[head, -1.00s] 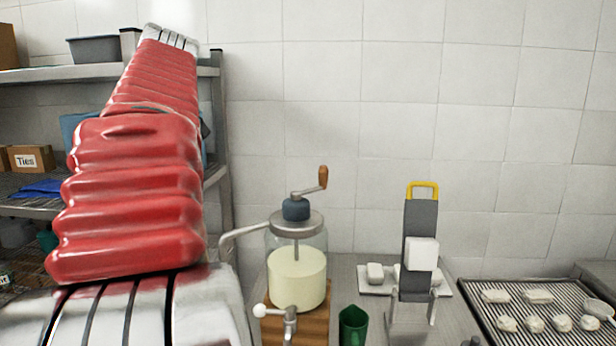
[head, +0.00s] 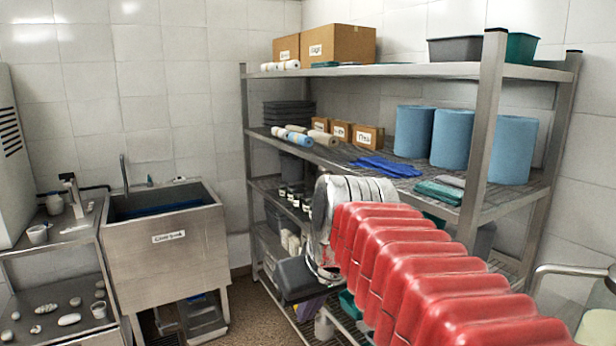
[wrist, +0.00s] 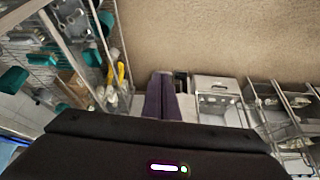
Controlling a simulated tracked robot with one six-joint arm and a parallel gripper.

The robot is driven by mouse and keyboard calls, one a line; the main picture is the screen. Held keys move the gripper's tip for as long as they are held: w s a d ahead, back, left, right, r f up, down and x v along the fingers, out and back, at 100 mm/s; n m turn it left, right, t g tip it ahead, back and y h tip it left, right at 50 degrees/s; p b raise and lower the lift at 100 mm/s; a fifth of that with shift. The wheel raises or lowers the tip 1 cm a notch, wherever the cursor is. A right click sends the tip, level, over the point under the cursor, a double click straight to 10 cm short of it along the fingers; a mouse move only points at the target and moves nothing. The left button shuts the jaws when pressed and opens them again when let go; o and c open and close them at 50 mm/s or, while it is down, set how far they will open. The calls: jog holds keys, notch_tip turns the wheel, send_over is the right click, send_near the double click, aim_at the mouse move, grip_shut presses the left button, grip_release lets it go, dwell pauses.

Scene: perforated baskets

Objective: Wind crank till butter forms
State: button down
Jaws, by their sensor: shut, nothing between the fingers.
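Only the left edge of the butter churn shows, at the far right of the head view. Its bent metal side arm (head: 572,269) and a strip of the glass jar with pale cream (head: 597,326) are in view. Its crank and wooden handle are outside the frame. My gripper shows in the wrist view with its two purple fingers (wrist: 168,82) together and nothing between them. It points over the floor, well away from the churn. In the head view my red-sleeved arm reaches across the front of the shelving, and the fingers are mostly hidden behind it.
A metal shelving rack (head: 487,130) with boxes, blue rolls (head: 452,138) and bins stands close behind my arm. A steel sink (head: 165,245) is at the left, beside a table with stones (head: 68,319). Brown floor (head: 262,318) lies open between sink and rack.

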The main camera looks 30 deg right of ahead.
jog(key=s+a+f+n, duration=0.1)
jog(key=s+a+f, duration=0.5)
jog(key=a+f, duration=0.4)
jog(key=shift+s+f+y, duration=0.15)
jog(key=shift+f+y, duration=0.15)
jog(key=shift+f, duration=0.35)
jog(key=c, duration=2.4)
grip_release()
jog(key=shift+c, duration=0.2)
